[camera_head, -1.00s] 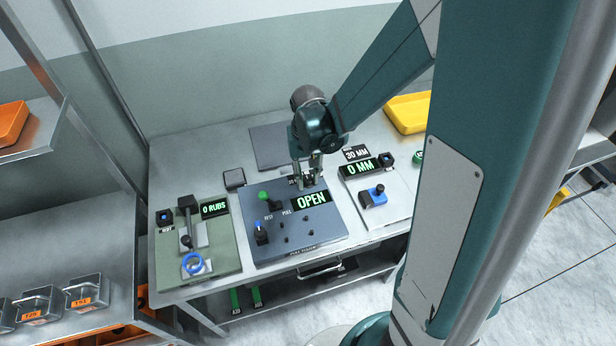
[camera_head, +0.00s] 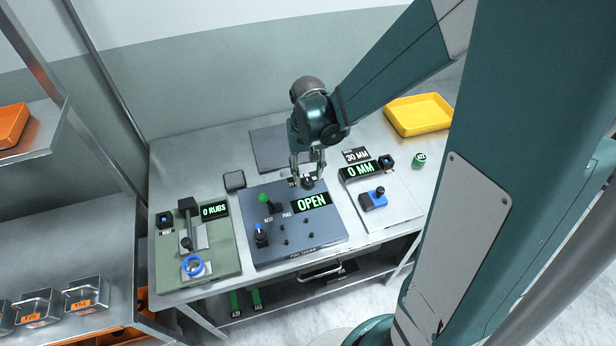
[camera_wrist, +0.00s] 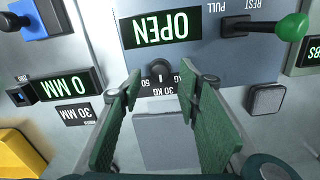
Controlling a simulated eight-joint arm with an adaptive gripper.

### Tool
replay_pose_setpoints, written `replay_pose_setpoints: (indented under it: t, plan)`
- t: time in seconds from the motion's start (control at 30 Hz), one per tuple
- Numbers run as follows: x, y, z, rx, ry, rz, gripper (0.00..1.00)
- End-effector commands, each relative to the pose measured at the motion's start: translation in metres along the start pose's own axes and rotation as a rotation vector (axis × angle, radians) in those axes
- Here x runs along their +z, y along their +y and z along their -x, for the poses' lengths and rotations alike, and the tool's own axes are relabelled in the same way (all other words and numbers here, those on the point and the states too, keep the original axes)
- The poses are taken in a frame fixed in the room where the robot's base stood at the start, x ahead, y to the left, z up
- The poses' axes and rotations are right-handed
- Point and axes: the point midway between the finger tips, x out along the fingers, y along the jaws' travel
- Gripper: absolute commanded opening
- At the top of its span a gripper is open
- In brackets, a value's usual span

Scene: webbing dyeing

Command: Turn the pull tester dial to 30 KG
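The pull tester (camera_head: 270,238) is a blue-grey panel on the bench, with a lit OPEN display (camera_head: 311,203) and a green-knobbed REST/PULL lever (camera_head: 266,198). Its small dark dial (camera_wrist: 158,72) shows in the wrist view beside the display, with printed 50 and 30 KG marks; another mark is partly hidden by a finger. The dial's exact pointing is too small to tell. My gripper (camera_head: 308,179) is over the dial at the panel's back edge. In the wrist view my gripper (camera_wrist: 161,82) is open, its green-padded fingers on either side of the dial with visible gaps.
A 0 MM display (camera_head: 360,169) and a blue-based device (camera_head: 373,200) stand to the right. A green rub tester (camera_head: 222,255) is at left. A grey plate (camera_head: 268,150) lies behind, and a yellow tray (camera_head: 420,112) is at back right.

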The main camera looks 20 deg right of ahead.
Motion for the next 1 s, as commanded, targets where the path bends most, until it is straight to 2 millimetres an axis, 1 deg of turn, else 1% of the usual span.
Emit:
replay_pose_setpoints:
  t: [0.5, 0.63, 0.8, 1.0]
  plan:
    - [0.0, 0.0, 0.059, 0.0, 0.0, 0.0, 0.34]
    - [0.0, 0.0, 0.071, 0.0, 0.0, 0.0, 0.34]
    - [0.0, 0.0, 0.083, 0.0, 0.0, 0.0, 0.34]
    - [0.0, 0.0, 0.087, 0.0, 0.0, 0.0, 0.34]
